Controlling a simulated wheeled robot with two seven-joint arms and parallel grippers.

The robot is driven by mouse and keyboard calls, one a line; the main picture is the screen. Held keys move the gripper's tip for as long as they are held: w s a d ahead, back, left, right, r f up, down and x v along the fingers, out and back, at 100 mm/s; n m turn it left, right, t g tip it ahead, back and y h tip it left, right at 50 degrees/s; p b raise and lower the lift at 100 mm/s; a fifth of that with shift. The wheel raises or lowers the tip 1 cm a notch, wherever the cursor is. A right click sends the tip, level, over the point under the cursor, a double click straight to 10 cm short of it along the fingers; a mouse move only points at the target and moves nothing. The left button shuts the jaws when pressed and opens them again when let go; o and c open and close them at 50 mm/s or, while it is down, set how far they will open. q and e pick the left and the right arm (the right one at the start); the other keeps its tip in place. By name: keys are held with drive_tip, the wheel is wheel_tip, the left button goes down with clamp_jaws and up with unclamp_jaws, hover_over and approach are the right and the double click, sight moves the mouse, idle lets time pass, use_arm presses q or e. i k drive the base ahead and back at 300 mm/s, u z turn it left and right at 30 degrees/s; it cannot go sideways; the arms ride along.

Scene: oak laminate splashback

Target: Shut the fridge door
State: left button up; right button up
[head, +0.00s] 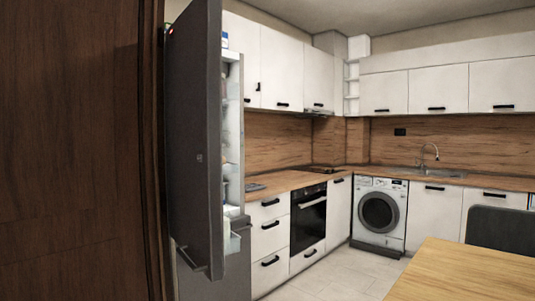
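The dark grey fridge door (194,145) stands open at the left of the head view, swung out toward me. Its inner white shelves (233,130) hold several items and show along its right edge. A lower dark grey fridge section (237,265) sits below and looks closed. A handle bar (192,262) shows near the bottom of the open door. Most of the fridge interior is hidden behind the door. Neither of my grippers is in view.
A dark brown wooden panel (70,150) fills the left side, close to the fridge. A wooden table (465,270) and a dark chair (502,230) stand at the lower right. Tiled floor (330,275) is free between the fridge and the table.

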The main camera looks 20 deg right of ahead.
sight(193, 91)
drive_tip(key=z, duration=0.2)
drive_tip(key=k, duration=0.65)
drive_tip(key=u, duration=0.9)
drive_tip(key=i, duration=1.4)
drive_tip(key=u, duration=0.5)
